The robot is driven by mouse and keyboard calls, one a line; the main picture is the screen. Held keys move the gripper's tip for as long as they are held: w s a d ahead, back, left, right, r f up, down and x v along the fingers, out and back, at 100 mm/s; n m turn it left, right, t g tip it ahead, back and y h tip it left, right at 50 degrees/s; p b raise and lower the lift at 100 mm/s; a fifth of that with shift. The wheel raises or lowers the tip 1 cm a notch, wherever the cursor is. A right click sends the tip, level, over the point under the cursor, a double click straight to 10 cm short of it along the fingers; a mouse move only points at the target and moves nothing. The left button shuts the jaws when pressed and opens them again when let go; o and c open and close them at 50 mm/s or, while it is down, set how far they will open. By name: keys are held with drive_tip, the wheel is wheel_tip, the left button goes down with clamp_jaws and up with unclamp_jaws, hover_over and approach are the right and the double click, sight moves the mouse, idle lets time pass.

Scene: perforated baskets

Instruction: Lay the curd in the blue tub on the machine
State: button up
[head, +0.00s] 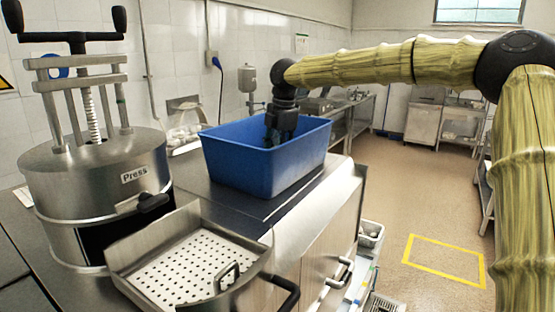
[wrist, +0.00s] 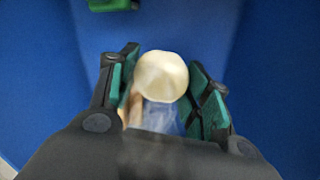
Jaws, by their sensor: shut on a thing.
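The blue tub (head: 285,165) stands on the dark worktop, right of the steel machine labelled Press (head: 100,185). My gripper (head: 272,138) reaches down into the tub, its fingertips hidden behind the near wall in the head view. In the wrist view my gripper (wrist: 162,85) has its green-padded fingers closed around a pale cream, rounded lump, which looks like the curd (wrist: 161,74). The tub's blue inside (wrist: 265,60) surrounds it. A tan strip and a translucent whitish patch show below the lump; I cannot tell what they are. The head view hides the curd.
A perforated steel basket (head: 185,268) with handles sits in front of the press. A dark green object (wrist: 113,4) shows at the top edge of the wrist view. Dark worktop (head: 195,180) is clear between press and tub. Open floor lies to the right.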

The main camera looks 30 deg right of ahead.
drive_tip(key=f, duration=0.1)
drive_tip(key=f+p, duration=0.1)
drive_tip(key=shift+s+f, duration=0.3)
drive_tip(key=shift+w+f, duration=0.2)
drive_tip(key=shift+f, duration=0.1)
drive_tip(key=shift+s+f, duration=0.1)
drive_tip(key=shift+s, duration=0.05)
drive_tip(key=o, duration=1)
drive_tip(key=r+b, duration=0.1)
drive_tip(key=r, duration=0.3)
drive_tip(key=s+r+b, duration=0.1)
drive_tip(key=r, duration=0.3)
drive_tip(key=s+r+b, duration=0.1)
drive_tip(key=r, duration=0.3)
drive_tip(key=shift+d+r+b, duration=0.1)
drive_tip(key=shift+d+b, duration=0.05)
drive_tip(key=shift+b, duration=0.25)
